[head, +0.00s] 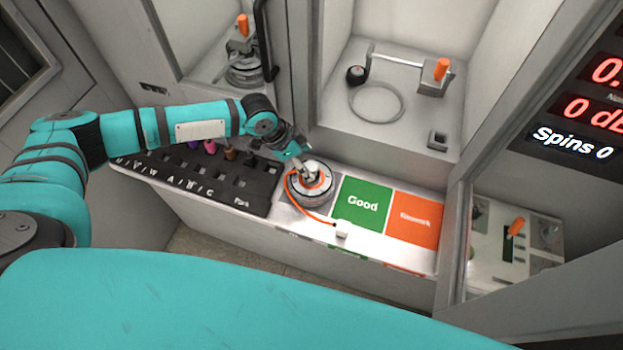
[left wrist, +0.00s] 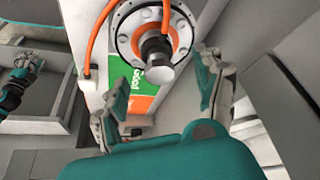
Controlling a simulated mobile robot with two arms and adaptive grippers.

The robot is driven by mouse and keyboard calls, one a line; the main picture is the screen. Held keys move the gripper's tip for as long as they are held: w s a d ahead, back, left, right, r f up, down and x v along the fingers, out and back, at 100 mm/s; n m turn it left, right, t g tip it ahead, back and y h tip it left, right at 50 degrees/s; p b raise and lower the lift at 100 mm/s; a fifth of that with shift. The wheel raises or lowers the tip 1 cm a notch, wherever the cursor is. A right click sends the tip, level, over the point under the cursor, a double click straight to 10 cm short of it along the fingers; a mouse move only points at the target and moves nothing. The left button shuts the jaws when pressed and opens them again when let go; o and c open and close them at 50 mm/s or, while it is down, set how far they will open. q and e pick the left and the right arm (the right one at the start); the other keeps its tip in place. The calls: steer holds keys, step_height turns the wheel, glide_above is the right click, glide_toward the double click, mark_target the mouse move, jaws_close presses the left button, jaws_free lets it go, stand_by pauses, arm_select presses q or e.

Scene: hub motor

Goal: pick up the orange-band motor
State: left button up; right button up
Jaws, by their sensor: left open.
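The orange-band motor (head: 313,188) is a round silver hub motor with an orange ring, a shaft on top and an orange cable. It sits on the light bench, left of the green Good area. It also shows at the top of the left wrist view (left wrist: 140,32), with its dark shaft toward the camera. My right gripper is not identifiable in the head view.
The green Good area (head: 363,205) and the orange Rework area (head: 415,220) lie to the right. A white connector (head: 342,230) ends the motor's cable. A black socket panel (head: 225,183) stands at left. Test bays with orange-handled fixtures (head: 435,75) are behind.

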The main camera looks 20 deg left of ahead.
mark_target(310, 165)
arm_select(q)
steer(key=p+x, duration=0.1)
steer(key=x, duration=0.3)
steer(key=shift+d, duration=0.15)
steer(key=shift+c, duration=0.4)
jaws_close()
steer(key=shift+w+r, duration=0.15)
